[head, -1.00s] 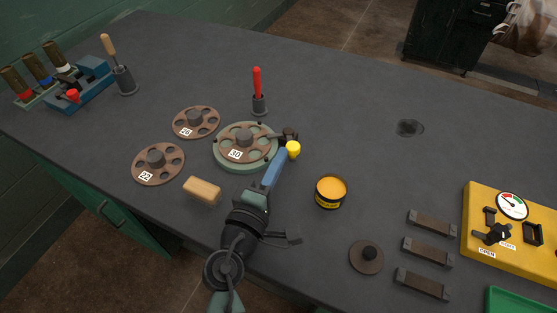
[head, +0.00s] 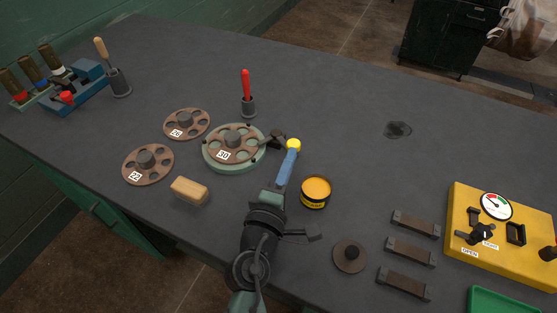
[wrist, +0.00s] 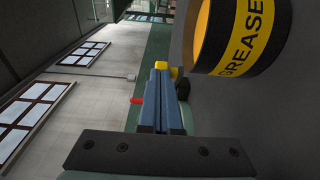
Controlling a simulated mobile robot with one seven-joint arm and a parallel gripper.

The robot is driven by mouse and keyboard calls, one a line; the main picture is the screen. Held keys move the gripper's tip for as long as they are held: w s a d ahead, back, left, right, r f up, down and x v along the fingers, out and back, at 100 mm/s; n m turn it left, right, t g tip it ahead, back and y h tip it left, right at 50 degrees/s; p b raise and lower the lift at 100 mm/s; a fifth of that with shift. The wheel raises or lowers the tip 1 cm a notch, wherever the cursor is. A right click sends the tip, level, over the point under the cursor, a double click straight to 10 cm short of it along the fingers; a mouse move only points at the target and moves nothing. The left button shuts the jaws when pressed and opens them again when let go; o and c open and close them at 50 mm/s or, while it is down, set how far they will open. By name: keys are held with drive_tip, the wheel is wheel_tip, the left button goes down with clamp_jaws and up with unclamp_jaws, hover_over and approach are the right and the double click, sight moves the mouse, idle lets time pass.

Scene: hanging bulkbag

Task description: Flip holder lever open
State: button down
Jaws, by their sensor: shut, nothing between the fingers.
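The round green holder (head: 211,162) carries a brown disc marked 30 (head: 233,140). At its right side is a dark clamp piece (head: 275,139), with the yellow knob (head: 293,144) of the lever just right of it. My gripper (head: 291,154) has blue fingers, shut and empty, with the tips at or against the knob. In the wrist view the shut fingertips (wrist: 160,68) lie beside the yellow knob (wrist: 174,72). Whether they touch it I cannot tell. The lever's arm is mostly hidden.
A grease tin (head: 315,192) stands close right of my fingers and looms large in the wrist view (wrist: 238,35). A wooden block (head: 189,190) lies to the left, and a red-handled tool (head: 246,90) stands behind the holder.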

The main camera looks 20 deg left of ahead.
drive_tip(key=shift+w+d, duration=0.8)
drive_tip(key=shift+d, duration=0.1)
drive_tip(key=shift+s, duration=0.1)
